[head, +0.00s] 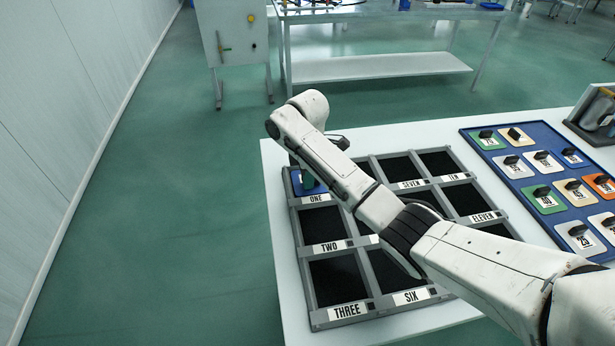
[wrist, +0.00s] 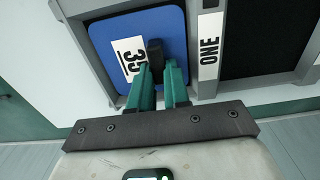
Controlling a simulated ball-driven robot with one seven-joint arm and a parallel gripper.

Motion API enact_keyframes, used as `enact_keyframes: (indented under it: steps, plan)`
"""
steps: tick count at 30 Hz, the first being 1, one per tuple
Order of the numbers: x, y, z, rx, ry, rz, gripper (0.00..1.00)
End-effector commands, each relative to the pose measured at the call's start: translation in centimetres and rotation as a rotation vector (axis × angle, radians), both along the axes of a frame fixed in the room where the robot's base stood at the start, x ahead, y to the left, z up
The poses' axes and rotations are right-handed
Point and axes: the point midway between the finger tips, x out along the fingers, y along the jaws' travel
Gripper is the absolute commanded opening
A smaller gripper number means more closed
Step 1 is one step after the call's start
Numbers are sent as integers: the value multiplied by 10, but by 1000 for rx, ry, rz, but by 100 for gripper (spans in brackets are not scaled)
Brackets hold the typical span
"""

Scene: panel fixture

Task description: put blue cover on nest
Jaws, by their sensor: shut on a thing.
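The blue cover (wrist: 112,42) has rounded corners, a white label reading 35 and a black handle (wrist: 155,50). My gripper (wrist: 160,72) has green fingers shut on that handle. In the head view the blue cover (head: 297,182) shows at the back left compartment of the grey panel fixture (head: 300,250), beside the label ONE (head: 316,198). My arm hides part of it there. In the wrist view it lies over the ONE nest, roughly in line with the frame. I cannot tell whether it is fully seated or held slightly above.
The fixture's other visible nests, such as TWO (head: 320,226) and THREE (head: 336,283), show black and empty; my arm covers some. A blue tray (head: 515,185) with several coloured, handled covers lies to the right. A grey machine part (head: 592,120) stands behind it.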

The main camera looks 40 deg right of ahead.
Motion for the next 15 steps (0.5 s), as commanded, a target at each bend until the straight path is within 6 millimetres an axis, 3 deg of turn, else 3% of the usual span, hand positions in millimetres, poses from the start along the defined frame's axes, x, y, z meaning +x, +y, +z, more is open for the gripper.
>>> enact_keyframes:
  steps: [6, 7, 15]
  plan:
    - [0, 0, -3, 0, 0, 0, 0]
    - [0, 0, -3, 1, 1, 0, 17]
    - [0, 0, -3, 0, 0, 0, 42]
